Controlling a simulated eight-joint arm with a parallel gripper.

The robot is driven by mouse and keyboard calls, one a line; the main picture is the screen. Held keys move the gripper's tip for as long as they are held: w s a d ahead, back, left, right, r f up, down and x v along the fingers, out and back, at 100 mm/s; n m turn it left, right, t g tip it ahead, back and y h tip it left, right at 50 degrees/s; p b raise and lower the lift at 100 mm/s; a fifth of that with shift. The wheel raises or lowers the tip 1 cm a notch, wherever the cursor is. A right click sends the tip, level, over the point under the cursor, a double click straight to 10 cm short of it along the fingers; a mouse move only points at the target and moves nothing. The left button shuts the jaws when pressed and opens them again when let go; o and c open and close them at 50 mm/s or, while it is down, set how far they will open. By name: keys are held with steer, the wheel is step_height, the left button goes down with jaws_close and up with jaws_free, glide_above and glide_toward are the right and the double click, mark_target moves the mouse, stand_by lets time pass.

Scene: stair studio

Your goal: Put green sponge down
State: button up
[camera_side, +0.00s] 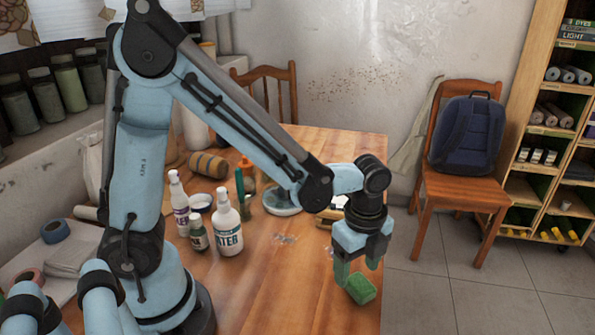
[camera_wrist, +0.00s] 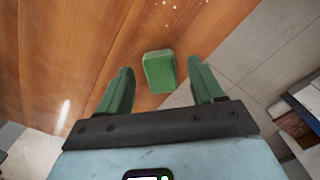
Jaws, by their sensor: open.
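The green sponge (camera_side: 361,289) lies on the wooden table near its right edge in the side view. In the wrist view the sponge (camera_wrist: 159,71) shows whole, ahead of the space between the two green fingers. My gripper (camera_side: 357,270) points down just above the sponge in the side view. My gripper (camera_wrist: 163,90) is open in the wrist view, with a gap between each finger and the sponge. I cannot tell the exact height between the fingertips and the sponge.
The wooden table (camera_side: 265,285) has free room at the front. White bottles (camera_side: 228,225), a small jar (camera_side: 198,233) and a round dish (camera_side: 282,203) stand left of my gripper. The table edge is close to the sponge. A chair (camera_side: 461,185) with a blue backpack (camera_side: 468,137) stands beyond.

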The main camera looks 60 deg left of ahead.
mark_target(355, 277)
step_height(355, 277, up, 9)
steer(key=s+a+r+n+t, duration=0.1)
steer(key=s+a+n+t, duration=0.1)
steer(key=n, duration=0.7)
steer(key=s+a+r+n+t, duration=0.1)
steer(key=s+a+n+t, duration=0.1)
steer(key=a+n+t, duration=0.3)
steer(key=a+n, duration=0.1)
steer(key=n, duration=0.3)
steer(key=shift+s+a, duration=0.15)
steer(key=shift+a, duration=0.05)
steer(key=o, duration=0.4)
